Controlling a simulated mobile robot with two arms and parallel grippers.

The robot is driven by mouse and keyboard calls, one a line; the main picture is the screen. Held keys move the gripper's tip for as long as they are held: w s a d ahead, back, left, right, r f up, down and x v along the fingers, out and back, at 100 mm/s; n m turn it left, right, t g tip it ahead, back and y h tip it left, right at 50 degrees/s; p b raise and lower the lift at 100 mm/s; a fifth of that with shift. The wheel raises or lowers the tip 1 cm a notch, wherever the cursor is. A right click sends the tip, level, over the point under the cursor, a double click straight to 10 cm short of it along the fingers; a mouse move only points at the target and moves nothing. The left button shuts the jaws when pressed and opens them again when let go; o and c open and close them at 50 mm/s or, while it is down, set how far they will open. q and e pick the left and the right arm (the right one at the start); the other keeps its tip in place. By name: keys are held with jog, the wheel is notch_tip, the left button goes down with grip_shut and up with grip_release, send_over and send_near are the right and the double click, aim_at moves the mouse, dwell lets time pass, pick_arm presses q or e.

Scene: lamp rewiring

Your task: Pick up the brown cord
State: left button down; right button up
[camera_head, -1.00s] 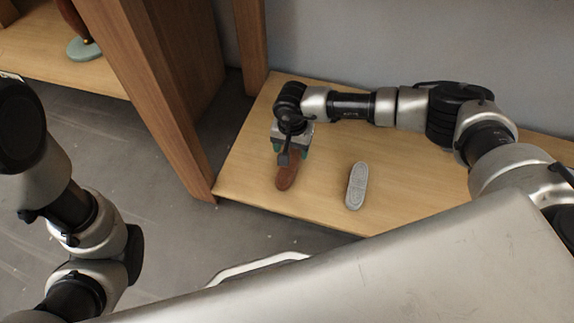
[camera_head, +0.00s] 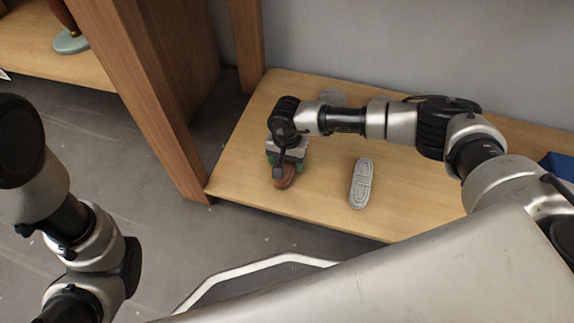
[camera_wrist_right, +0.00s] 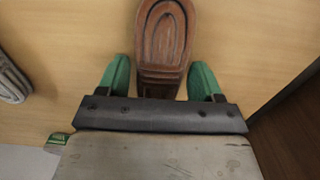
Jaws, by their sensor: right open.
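The brown cord (camera_head: 287,176) is a coiled, oval bundle lying on the wooden shelf board, partly hidden under my right gripper in the head view. In the right wrist view the brown cord (camera_wrist_right: 163,38) lies between the two green fingers, its near end reaching back toward the palm. My right gripper (camera_wrist_right: 161,72) is open, with a gap on each side of the cord. It also shows in the head view (camera_head: 287,164), pointing down at the board. My left arm shows at the left, but its gripper is out of view.
A grey coiled cord (camera_head: 361,184) lies on the same board (camera_head: 325,205), right of the brown one. A wooden upright (camera_head: 150,110) stands close on the left. A teal lamp base (camera_head: 72,42) is on another shelf at upper left. A blue thing (camera_head: 558,165) shows at the right edge.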

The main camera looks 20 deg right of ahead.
jog(key=c, duration=1)
jog(key=shift+r, duration=0.1)
jog(key=shift+c, duration=0.2)
